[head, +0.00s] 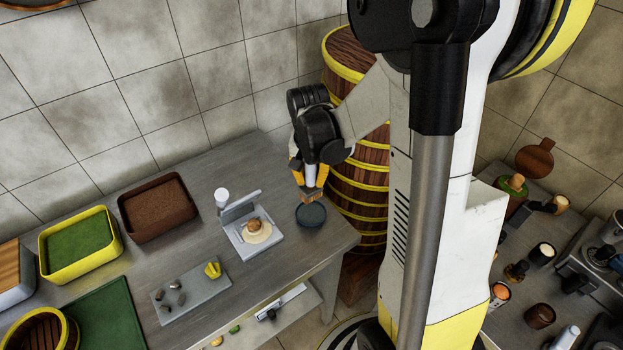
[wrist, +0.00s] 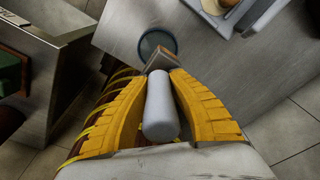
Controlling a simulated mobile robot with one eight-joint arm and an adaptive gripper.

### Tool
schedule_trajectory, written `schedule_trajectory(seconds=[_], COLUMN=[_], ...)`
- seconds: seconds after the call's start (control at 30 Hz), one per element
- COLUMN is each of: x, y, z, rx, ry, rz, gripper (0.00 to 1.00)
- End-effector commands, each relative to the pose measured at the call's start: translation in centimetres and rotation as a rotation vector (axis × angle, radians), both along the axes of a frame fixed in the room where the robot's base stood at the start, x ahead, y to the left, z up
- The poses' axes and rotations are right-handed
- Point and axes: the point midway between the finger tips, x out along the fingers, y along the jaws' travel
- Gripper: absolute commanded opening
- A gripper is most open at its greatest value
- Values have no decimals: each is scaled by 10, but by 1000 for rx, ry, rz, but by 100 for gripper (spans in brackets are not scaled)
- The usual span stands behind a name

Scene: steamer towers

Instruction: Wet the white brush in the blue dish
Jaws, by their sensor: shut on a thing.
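My gripper (head: 309,176) is shut on the white brush (wrist: 161,108), and its yellow fingers lie on both sides of the white handle in the wrist view. The brush points down, with its brown bristles (head: 311,197) at the lower end. The round blue dish (head: 311,215) stands on the grey table near its right corner. The bristles are over the back part of the dish in the head view. The dish also shows in the wrist view (wrist: 158,44), partly hidden behind the brush head. I cannot tell whether the bristles touch anything in the dish.
A grey tray (head: 266,247) with a round brown-topped item stands just left of the dish. A tall banded wooden steamer tower (head: 357,190) rises behind and right of the table corner. A brown bin (head: 157,207) and a yellow-rimmed green bin (head: 80,240) stand farther left.

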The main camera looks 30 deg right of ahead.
Motion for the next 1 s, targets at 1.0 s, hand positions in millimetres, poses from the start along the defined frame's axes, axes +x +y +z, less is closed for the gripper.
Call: schedule_trajectory(seconds=[1.0], x=[0], y=[0], z=[-70], rx=[0], ry=[0], rz=[0], gripper=[0])
